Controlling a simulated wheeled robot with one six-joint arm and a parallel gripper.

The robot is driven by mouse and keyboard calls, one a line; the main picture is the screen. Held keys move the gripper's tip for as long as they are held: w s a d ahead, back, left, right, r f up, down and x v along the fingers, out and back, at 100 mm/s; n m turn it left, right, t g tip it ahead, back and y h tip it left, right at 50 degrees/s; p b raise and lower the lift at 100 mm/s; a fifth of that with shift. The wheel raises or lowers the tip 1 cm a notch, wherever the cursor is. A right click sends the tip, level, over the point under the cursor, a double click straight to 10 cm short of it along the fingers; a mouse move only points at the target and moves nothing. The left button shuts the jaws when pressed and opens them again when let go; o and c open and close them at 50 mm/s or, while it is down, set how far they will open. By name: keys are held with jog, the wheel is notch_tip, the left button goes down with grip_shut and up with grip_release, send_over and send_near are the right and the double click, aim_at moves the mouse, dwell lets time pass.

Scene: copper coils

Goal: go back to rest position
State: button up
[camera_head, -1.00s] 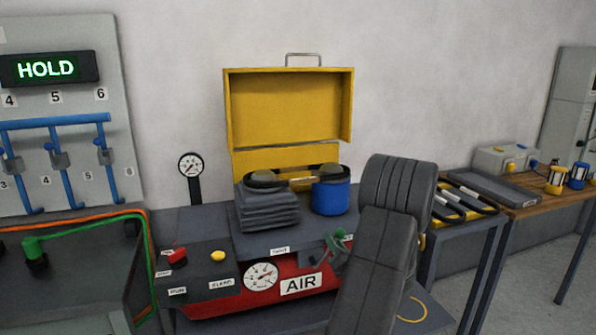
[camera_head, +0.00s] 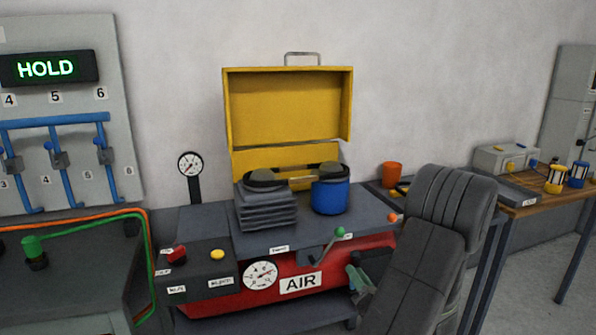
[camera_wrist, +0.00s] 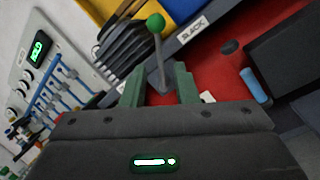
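My gripper (camera_head: 357,279) is low in front of the red AIR machine (camera_head: 235,299), right of its AIR label. In the wrist view its two green fingers (camera_wrist: 159,78) stand apart with a gap between them. A lever with a green ball knob (camera_head: 340,232) rises from the machine and leans right in the head view. In the wrist view the knob (camera_wrist: 155,21) and grey stem appear beyond the fingers, in line with the gap. In the head view the gripper is below and right of the knob, apart from it.
A yellow open-lidded case (camera_head: 285,110) stands behind a dark pleated stack (camera_head: 266,210) and a blue cylinder (camera_head: 330,196). An orange cup (camera_head: 391,174) is at right. A HOLD panel (camera_head: 60,150) is at left. A wooden table (camera_head: 530,207) stands far right.

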aim_at(333, 242)
jog(key=x, duration=1.3)
jog(key=shift+a, duration=0.2)
jog(key=shift+a+n, duration=0.15)
jog(key=shift+n, duration=0.25)
jog(key=shift+s+a+r+n, duration=0.1)
jog(key=shift+r+n, duration=0.1)
jog(key=shift+n, duration=0.2)
